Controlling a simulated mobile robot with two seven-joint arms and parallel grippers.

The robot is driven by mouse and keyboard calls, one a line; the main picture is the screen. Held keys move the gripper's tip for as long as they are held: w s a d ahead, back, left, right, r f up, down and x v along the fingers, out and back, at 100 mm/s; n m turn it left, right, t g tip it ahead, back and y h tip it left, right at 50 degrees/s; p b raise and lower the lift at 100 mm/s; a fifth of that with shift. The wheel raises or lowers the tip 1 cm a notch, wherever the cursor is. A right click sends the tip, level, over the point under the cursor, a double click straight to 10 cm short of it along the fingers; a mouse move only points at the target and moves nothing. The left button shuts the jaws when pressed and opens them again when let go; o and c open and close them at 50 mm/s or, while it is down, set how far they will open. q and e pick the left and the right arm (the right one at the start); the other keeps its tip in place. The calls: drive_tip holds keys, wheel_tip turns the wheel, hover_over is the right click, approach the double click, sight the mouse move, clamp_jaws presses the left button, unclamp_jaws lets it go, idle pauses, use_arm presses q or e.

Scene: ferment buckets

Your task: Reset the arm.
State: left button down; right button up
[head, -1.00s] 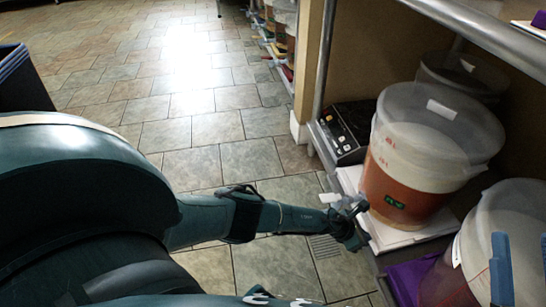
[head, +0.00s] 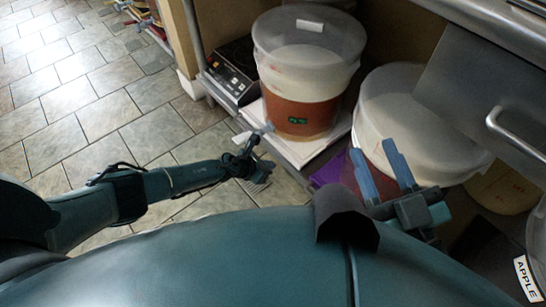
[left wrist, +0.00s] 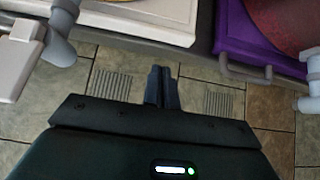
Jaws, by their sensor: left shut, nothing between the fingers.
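My left arm comes in from the left in the head view. Its gripper (head: 262,172) is in front of the white board under the bucket of orange-brown liquid (head: 300,95), near that bucket's spigot. In the left wrist view the left gripper's fingers (left wrist: 162,82) are together and empty, over the tiled floor and short of the shelf edge. My right gripper (head: 382,172) has two blue fingers standing apart. It appears in front of the second bucket (head: 410,110), which holds reddish liquid and is partly hidden by it.
The white board (head: 318,150) and a purple mat (head: 328,170) lie on the low shelf. A black control box (head: 232,70) is left of the first bucket. Spigots (left wrist: 60,45) jut out over the shelf edge. Tiled floor (head: 75,110) is open at the left.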

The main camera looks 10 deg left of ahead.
use_arm(q)
drive_tip(key=p+v, duration=0.4)
drive_tip(key=v, duration=0.2)
drive_tip(key=shift+s+a+r, duration=0.15)
drive_tip(key=shift+s+r, duration=0.05)
use_arm(e)
drive_tip(key=shift+s+d+n+g+h, duration=0.1)
drive_tip(key=shift+d+n+g+h, duration=0.2)
drive_tip(key=shift+d+n+h, duration=0.2)
